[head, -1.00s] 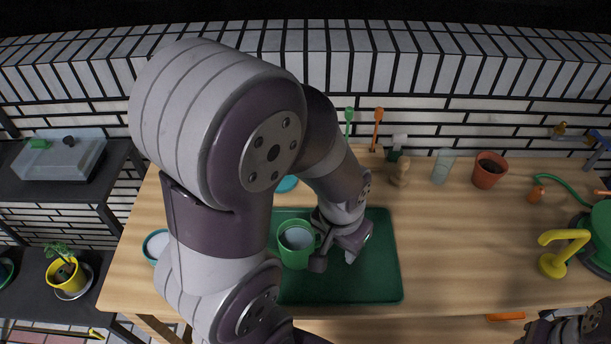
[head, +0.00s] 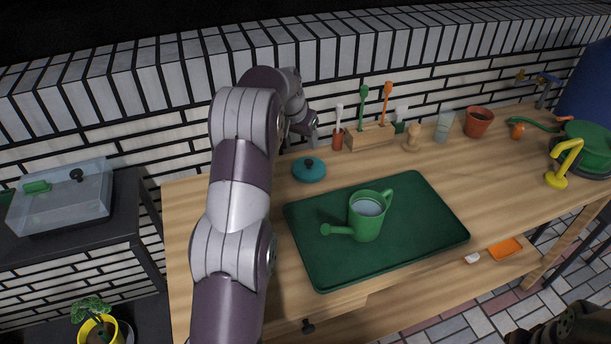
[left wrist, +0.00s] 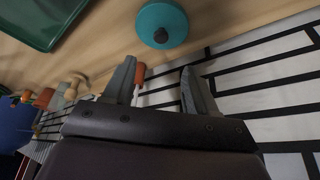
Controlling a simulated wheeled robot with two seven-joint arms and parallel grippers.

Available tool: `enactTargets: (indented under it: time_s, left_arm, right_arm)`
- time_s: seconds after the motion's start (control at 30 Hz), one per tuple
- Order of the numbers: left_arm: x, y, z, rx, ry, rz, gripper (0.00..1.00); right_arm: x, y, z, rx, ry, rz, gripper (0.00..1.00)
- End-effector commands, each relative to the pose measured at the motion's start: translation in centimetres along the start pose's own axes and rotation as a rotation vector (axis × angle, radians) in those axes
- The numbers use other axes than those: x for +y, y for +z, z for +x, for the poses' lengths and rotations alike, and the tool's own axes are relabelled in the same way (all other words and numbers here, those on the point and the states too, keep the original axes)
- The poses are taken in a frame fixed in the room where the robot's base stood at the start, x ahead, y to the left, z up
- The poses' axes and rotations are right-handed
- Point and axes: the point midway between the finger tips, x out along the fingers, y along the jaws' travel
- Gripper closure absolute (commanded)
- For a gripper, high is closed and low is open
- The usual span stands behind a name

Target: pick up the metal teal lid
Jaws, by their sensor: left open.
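The teal lid (head: 309,170), round with a dark knob, lies on the wooden table behind the green tray, near the back wall. It also shows in the left wrist view (left wrist: 162,22) at the top, beyond my fingertips. My left gripper (head: 313,130) is above the back edge of the table, behind and above the lid, apart from it. In the left wrist view its two fingers (left wrist: 158,75) are spread with nothing between them.
A green watering can (head: 368,218) stands on the green tray (head: 430,232). A wooden block with tools (head: 370,137) and a red-handled tool (head: 338,140) stand right of the lid along the wall. A terracotta pot (head: 479,121) is farther right. The table left of the lid is clear.

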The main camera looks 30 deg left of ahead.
Motion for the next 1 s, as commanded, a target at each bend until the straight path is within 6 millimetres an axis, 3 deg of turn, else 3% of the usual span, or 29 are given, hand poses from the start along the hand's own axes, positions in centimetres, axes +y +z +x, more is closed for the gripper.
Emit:
enactTargets:
  time_s: [0.2,0.37,0.6,0.87,0.9,1.0]
  left_arm:
    - [-0.1,-0.1,4.9,-0.001,0.0,0.001,0.43]
    - [-0.1,-0.1,6.8,0.0,-0.001,0.001,0.43]
    - [-0.3,0.0,11.0,0.001,0.0,0.002,0.43]
    - [-0.3,0.0,11.8,0.002,0.0,0.002,0.43]
    - [-0.3,0.0,11.8,0.002,0.0,0.002,0.46]
    - [-0.3,0.1,11.8,0.002,0.0,0.002,0.79]
  right_arm:
    - [0.0,0.0,-0.4,0.0,0.0,0.0,0.49]
    - [0.0,-0.1,-0.5,0.0,0.0,0.0,0.49]
    - [0.0,-0.1,-0.9,0.0,0.0,0.0,0.49]
    - [0.0,-0.1,-0.9,0.0,0.0,0.0,0.49]
    - [0.0,-0.1,-0.9,0.0,0.0,0.0,0.49]
    - [0.0,-0.1,-0.9,0.0,0.0,0.0,0.49]
